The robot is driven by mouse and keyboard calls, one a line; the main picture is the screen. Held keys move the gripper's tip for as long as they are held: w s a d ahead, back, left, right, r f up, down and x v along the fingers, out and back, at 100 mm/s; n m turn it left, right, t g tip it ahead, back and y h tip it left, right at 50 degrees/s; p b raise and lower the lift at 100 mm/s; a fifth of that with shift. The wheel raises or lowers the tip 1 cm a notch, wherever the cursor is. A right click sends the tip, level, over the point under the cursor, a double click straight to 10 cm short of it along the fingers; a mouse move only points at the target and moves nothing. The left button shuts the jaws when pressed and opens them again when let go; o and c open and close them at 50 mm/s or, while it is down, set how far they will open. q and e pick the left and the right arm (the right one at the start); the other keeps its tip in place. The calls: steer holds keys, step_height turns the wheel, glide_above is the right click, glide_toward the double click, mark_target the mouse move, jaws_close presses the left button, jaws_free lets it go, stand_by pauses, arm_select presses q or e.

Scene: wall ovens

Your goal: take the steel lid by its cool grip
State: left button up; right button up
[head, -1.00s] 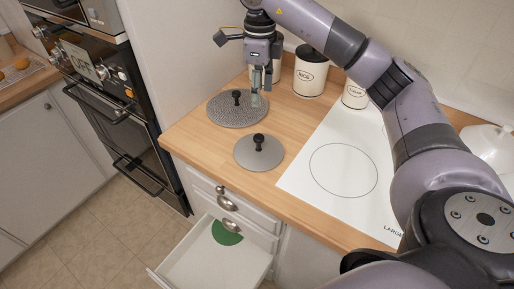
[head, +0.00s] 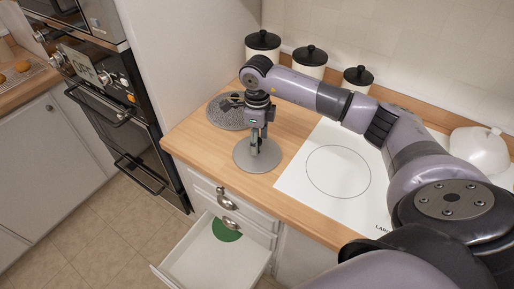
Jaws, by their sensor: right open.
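The plain grey steel lid (head: 270,161) lies flat on the wooden counter near its front edge, left of the white hob. My right gripper (head: 257,150) points down right over the middle of this lid, its fingers open around where the black knob is. The knob is mostly hidden by the fingers, and I cannot tell whether they touch it. A second, speckled grey lid (head: 222,118) lies just behind, partly covered by my right wrist. My left gripper is out of view.
White canisters with black lids (head: 309,62) stand along the back wall. The white hob (head: 335,175) is right of the steel lid. An open drawer (head: 205,262) with a green disc (head: 226,230) juts out below. Wall ovens (head: 110,115) stand left.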

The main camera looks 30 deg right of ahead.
steer(key=shift+f, duration=0.75)
steer(key=shift+c, duration=0.4)
jaws_close()
